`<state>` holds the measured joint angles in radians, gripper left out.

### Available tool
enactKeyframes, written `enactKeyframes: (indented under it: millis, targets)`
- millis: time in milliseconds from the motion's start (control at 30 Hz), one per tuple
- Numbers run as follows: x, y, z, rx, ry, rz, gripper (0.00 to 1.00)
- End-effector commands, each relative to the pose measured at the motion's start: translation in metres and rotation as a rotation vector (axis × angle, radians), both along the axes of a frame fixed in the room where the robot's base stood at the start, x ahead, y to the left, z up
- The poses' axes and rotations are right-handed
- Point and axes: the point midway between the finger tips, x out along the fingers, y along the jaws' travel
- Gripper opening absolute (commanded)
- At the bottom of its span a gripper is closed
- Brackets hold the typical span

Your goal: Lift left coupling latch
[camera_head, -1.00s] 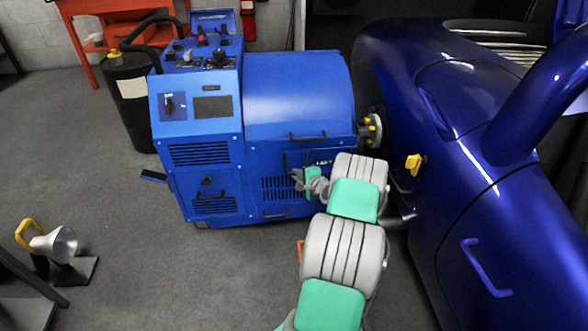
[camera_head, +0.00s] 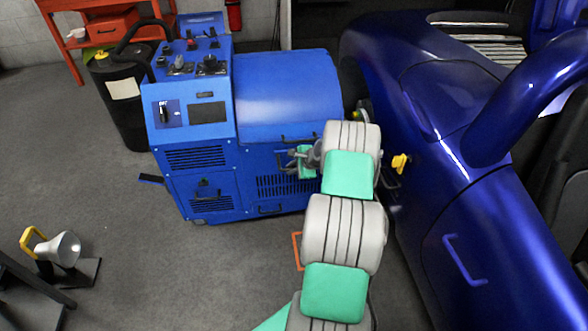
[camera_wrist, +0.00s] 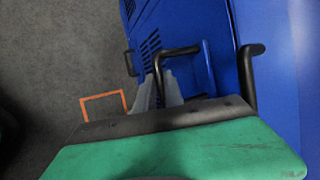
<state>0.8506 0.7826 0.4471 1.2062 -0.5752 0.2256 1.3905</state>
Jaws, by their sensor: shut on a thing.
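My gripper (camera_head: 302,160) is at the front of the blue dynamometer cabinet (camera_head: 215,150), by its vented right-hand panel. In the wrist view, my gripper's grey fingers (camera_wrist: 166,90) are shut on a bent black bar handle, the coupling latch (camera_wrist: 180,50). Its near end runs down between the fingers, and its far end reaches a blue bracket (camera_wrist: 207,68) on the cabinet face. My forearm hides the panel right of the gripper and any label there. How far the latch is lifted cannot be told.
A second black handle (camera_wrist: 248,75) stands right of the latch. The dark blue vehicle (camera_head: 430,110), with a yellow knob (camera_head: 399,162), is close on the right of my arm. An orange frame (camera_head: 297,250) lies on the floor.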

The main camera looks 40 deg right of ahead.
Motion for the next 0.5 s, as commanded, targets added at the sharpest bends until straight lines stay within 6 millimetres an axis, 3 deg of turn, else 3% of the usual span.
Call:
enactKeyframes:
  millis: [33,100,500]
  targets:
    - [0.007,-0.004,0.014,-0.015,-0.021,0.001,0.00]
    - [0.009,-0.005,0.017,-0.017,-0.024,0.002,0.00]
    - [0.012,-0.007,0.026,-0.023,-0.029,0.003,0.00]
